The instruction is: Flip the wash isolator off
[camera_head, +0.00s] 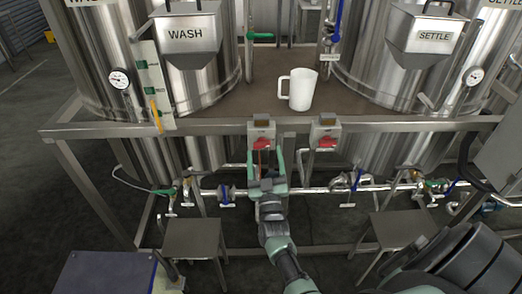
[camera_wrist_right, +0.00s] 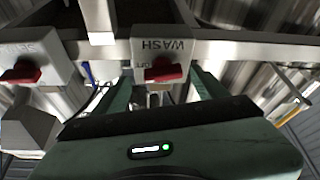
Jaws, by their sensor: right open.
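The wash isolator (camera_head: 262,128) is a grey box on the front rail of the platform, with a red rotary handle (camera_head: 262,144). In the right wrist view, the isolator's label (camera_wrist_right: 160,46) reads WASH upside down, and its red handle (camera_wrist_right: 165,71) lies roughly crosswise, slightly tilted. My right gripper (camera_head: 265,154) is open, with one green finger on each side below the red handle. I see no clear grip on the handle. My left gripper is not in view.
A matching isolator (camera_head: 325,132) with a red handle sits to the right. A white mug (camera_head: 299,90) stands on the platform (camera_head: 340,106) behind. Steel tanks labelled WASH (camera_head: 192,60) and SETTLE (camera_head: 440,70) stand either side. Pipes and valves (camera_head: 227,194) run below, near two stools (camera_head: 195,238).

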